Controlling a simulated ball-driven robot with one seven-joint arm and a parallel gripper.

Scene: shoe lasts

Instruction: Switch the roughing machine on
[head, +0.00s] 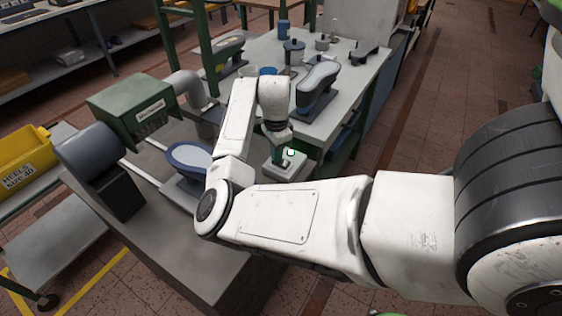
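The roughing machine stands at the left in the head view. It has a green housing (138,108) with a small label and a grey cylindrical motor (90,152). A pale grey box (287,171), which looks like a switch box, sits at the right end of the machine's grey bench. My white arm reaches over the bench and bends down to this box. My gripper (279,150) is small and dark at the arm's end, directly over or touching the box; I cannot tell which. Its fingers are too small and hidden to show whether they are open.
A blue-grey shoe last (190,157) is on the bench left of my arm. Another last (318,82) stands on a grey table (350,88) behind, with cups and several tools. A yellow bin (24,160) is at far left. Open tiled floor lies at right.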

